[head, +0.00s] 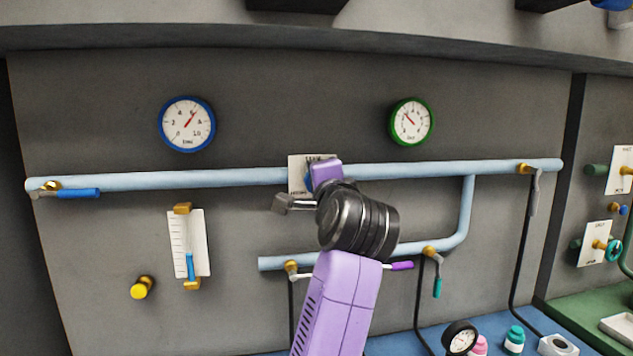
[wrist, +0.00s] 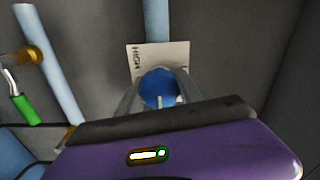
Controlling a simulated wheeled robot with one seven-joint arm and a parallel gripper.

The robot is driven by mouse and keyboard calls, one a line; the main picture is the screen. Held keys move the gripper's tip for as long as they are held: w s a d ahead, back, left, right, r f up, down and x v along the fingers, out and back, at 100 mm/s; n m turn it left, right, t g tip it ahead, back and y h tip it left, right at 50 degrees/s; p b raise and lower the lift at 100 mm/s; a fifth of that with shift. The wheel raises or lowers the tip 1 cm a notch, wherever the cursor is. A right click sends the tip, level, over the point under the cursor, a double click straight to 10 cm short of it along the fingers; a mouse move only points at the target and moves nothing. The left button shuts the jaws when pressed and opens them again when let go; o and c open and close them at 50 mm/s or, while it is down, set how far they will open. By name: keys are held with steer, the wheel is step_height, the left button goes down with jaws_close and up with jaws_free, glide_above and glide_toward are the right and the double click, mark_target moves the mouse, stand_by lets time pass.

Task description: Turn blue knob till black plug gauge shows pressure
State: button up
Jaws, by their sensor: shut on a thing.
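The blue knob (wrist: 158,84) sits in front of a white label plate with "HIGH" on it (wrist: 140,54). In the wrist view my gripper (wrist: 159,98) has one grey finger on each side of the knob and is shut on it. A pale mark shows on the knob's lower face. In the head view my arm and gripper (head: 306,187) hide most of the knob at the upper pipe. The black plug gauge (head: 460,338) stands low on the blue bench, partly cut off at the frame's bottom. Its needle is too small to read surely.
A blue-rimmed gauge (head: 187,124) and a green-rimmed gauge (head: 411,121) hang above the pale blue pipe (head: 150,180). Several coloured lever handles stick out along the pipes, including a purple one (head: 401,266) close to my arm.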

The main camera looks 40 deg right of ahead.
steer(key=o, duration=1.4)
steer(key=shift+s, duration=0.1)
steer(key=b+v, duration=0.1)
steer(key=v, duration=0.6)
steer(key=shift+s+a, duration=0.25)
